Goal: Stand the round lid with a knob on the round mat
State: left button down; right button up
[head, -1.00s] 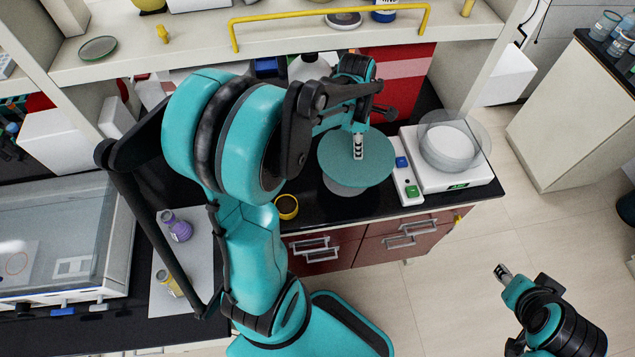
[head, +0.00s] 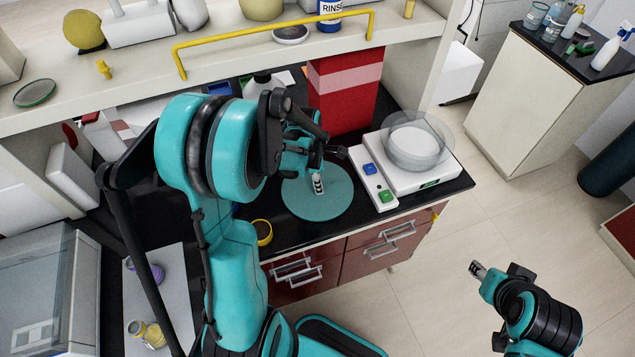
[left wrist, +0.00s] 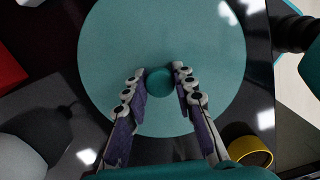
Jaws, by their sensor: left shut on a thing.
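The round teal lid (head: 335,203) is low over the black counter, and its face fills the middle of the left wrist view (left wrist: 205,45). Its small knob (left wrist: 159,82) is between the fingers of my left gripper (head: 318,184), which is shut on it from above. The lid looks level. I cannot tell whether it touches what is below. The round mat is not visible now; the lid hides the counter beneath it. My right gripper (head: 478,268) is over the floor at the right, away from the counter; its jaw opening is unclear.
A white balance (head: 443,168) with a clear round cover stands right of the lid, beside a strip with blue and green buttons (head: 371,178). A yellow-rimmed black cup (head: 263,232) stands at the left front. A red box (head: 343,100) stands behind, under the shelf (head: 230,30).

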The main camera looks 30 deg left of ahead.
pick_arm(q)
jog(key=c, duration=1.3)
grip_release()
jog(key=shift+f, duration=0.1)
jog(key=shift+o, duration=0.2)
jog(key=shift+r, duration=0.2)
notch_tip(320, 180, up, 11)
jog(key=a+p, duration=0.1)
jog(key=p, duration=0.2)
jog(key=s+d+r+m+t, duration=0.3)
jog(key=s+d+m, duration=0.2)
jog(key=m, duration=0.7)
jog(key=s+d+r+m+t+y, duration=0.1)
jog(key=s+d+r+m+t, duration=0.2)
jog(key=m, duration=1)
jog(key=s+d, duration=0.3)
jog(key=shift+s+d+r+m, duration=0.15)
jog(key=shift+s+r+m, duration=0.15)
jog(key=shift+r, duration=0.1)
